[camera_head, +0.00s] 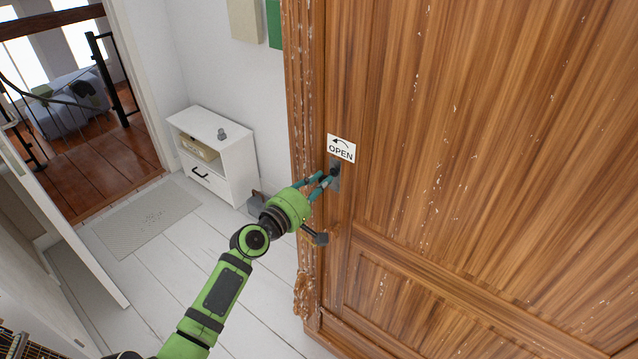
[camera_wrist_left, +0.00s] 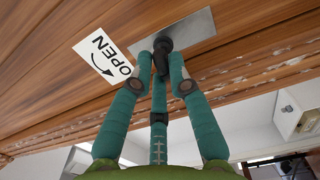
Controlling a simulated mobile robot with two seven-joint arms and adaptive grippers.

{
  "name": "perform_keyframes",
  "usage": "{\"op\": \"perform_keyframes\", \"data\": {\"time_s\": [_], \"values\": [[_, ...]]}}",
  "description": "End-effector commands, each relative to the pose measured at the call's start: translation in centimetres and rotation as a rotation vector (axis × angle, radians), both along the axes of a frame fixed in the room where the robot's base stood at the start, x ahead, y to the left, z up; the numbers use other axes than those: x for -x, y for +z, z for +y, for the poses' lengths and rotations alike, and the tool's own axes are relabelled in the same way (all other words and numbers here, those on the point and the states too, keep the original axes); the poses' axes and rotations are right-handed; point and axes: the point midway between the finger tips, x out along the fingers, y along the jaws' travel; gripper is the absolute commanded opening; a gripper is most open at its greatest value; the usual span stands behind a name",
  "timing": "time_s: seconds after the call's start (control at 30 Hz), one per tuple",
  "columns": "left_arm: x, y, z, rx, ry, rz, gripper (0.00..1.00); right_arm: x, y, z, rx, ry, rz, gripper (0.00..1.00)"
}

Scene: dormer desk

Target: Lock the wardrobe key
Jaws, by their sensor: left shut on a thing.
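The wooden wardrobe door (camera_head: 450,130) fills the right of the head view. A white OPEN label with a curved arrow (camera_head: 341,148) is on it, above a grey metal lock plate (camera_head: 336,184). The label (camera_wrist_left: 103,56) and the plate (camera_wrist_left: 190,37) also show in the left wrist view. My left gripper (camera_head: 325,178) is at the plate, its teal fingers shut on the dark key (camera_wrist_left: 162,58). The key's round shaft meets the plate; its far end is hidden. My right gripper is out of view.
A light mat (camera_head: 147,217) lies on the white plank floor. An open doorway is at the far left.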

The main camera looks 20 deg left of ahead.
Motion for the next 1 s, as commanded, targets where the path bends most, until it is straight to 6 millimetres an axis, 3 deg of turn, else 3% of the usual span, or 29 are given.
{"op": "perform_keyframes", "data": {"time_s": [0.37,1.0], "values": [[0.0,-0.1,0.0,-0.121,-0.001,-0.044,0.0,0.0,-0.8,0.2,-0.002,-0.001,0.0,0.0],[0.1,-0.2,-0.2,-0.669,0.0,-0.244,0.0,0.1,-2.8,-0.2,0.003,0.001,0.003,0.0]]}}
